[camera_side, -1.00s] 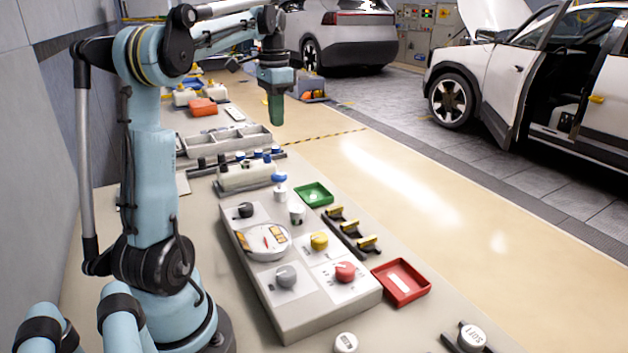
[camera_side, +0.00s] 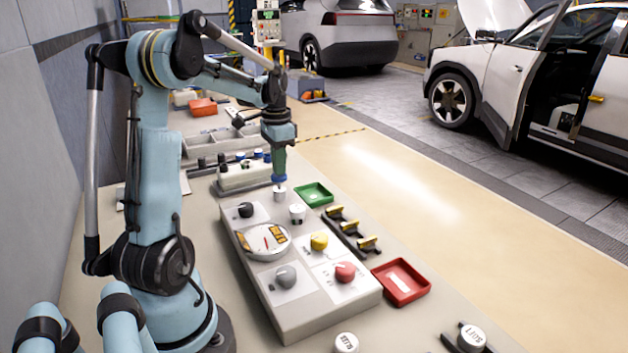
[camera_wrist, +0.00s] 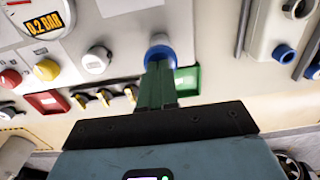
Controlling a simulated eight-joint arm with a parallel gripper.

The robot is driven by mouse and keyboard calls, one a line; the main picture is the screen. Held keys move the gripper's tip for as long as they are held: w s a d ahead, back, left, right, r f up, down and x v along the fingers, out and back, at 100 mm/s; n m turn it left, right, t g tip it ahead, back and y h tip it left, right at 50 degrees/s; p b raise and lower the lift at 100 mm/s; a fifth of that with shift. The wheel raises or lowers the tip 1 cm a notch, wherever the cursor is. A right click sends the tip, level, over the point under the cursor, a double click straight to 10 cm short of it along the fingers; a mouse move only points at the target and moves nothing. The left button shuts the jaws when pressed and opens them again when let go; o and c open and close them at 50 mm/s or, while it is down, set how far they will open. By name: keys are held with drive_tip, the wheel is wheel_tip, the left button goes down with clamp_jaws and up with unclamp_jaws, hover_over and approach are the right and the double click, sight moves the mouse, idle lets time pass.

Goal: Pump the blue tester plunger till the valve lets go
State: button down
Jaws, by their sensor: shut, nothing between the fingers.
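The blue tester plunger (camera_side: 279,179) tops a small white cylinder (camera_side: 280,194) at the far end of the grey panel. My gripper (camera_side: 279,172), with shut green fingers, points down with its fingertips at the blue plunger top. In the wrist view the green fingers (camera_wrist: 158,72) reach to the blue plunger (camera_wrist: 159,54) and partly cover it; they look to touch it, though the exact contact is hidden. The gauge (camera_wrist: 44,25) on the panel reads 0.2 BAR in the wrist view.
The grey panel (camera_side: 325,312) carries black, grey, yellow and red knobs. A green tray (camera_side: 314,194), a red tray (camera_side: 401,283) and a rack of yellow-handled pieces (camera_side: 350,233) lie to its right. A long tank-like part (camera_side: 245,177) stands behind the plunger.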

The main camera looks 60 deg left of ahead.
drive_tip(key=shift+f, duration=0.1)
drive_tip(key=shift+f, duration=1.35)
wheel_tip(320, 180, up, 14)
drive_tip(key=shift+r, duration=0.2)
idle(1.0)
wheel_tip(320, 180, up, 2)
drive_tip(key=shift+s+r, duration=0.1)
drive_tip(key=shift+r, duration=0.15)
